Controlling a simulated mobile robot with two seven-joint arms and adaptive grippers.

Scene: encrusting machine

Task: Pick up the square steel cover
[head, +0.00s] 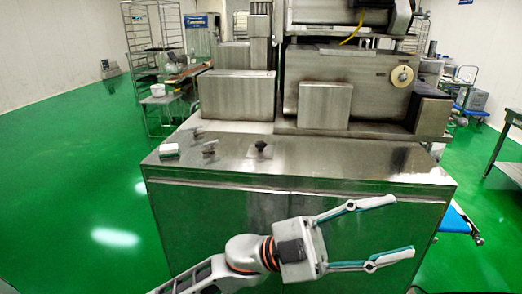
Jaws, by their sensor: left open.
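A small flat steel piece with a dark knob on top, which looks like the square steel cover (261,152), lies on the shiny steel top of the machine's bench (330,160). It is small in the picture, so its exact outline is hard to tell. My left gripper (402,226) is open and empty, with its two fingers spread and pointing right. It appears in front of the bench, to the right of and lower in the picture than the cover, apart from it. My right gripper is not in view.
A white-topped block (169,151) and a small metal part (209,147) lie left of the cover. The steel machine (350,80) with a boxy housing (325,106) stands behind. The bench top right of the cover is clear. A blue-topped piece (455,220) shows at right.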

